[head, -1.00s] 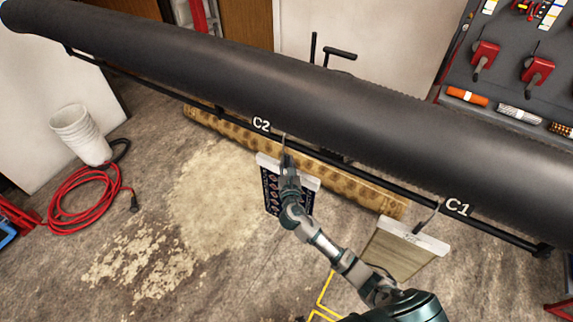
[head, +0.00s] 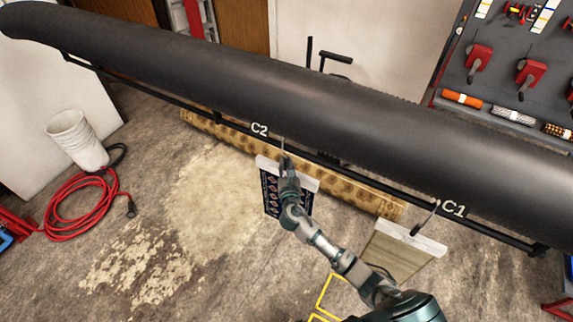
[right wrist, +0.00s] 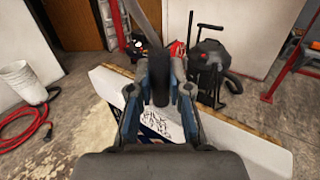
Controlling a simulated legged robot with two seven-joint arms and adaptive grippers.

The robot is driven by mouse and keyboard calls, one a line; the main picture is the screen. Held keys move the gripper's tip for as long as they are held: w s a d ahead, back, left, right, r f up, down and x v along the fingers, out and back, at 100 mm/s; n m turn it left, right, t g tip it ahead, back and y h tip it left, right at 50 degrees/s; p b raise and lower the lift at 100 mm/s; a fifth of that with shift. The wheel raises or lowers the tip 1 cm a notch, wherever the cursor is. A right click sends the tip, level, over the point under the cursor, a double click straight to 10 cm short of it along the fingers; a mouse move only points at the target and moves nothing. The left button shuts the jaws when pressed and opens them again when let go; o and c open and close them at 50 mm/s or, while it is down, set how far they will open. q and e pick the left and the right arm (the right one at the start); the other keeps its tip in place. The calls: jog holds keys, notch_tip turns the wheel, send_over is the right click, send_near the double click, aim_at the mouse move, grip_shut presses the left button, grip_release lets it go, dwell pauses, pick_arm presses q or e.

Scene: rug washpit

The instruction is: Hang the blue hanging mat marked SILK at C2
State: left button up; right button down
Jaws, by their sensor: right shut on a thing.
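My right gripper (head: 285,162) is shut on the blue hanging mat (head: 270,196), at the middle of its white top bar. The mat is dark blue with a pattern and hangs down just below the label C2 (head: 259,130) on the black rail. In the right wrist view the gripper fingers (right wrist: 160,95) stand around a black-ended grey hook piece, above a white label (right wrist: 157,125) with upside-down writing that I cannot read surely. A thin hook stem (head: 283,145) rises from the gripper toward the rail; whether it touches the rail I cannot tell. My left gripper is not in view.
A beige mat (head: 400,250) with a white bar hangs at C1 (head: 453,208) to the right. A thick black roller (head: 300,85) runs above the rail.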

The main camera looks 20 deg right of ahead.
jog(key=shift+a, duration=0.2)
jog(key=shift+f, duration=0.3)
jog(key=shift+d+f+b, duration=0.15)
jog(key=shift+f+b, duration=0.6)
jog(key=shift+f, duration=0.2)
jog(key=shift+f+b, duration=0.55)
jog(key=shift+f, duration=0.3)
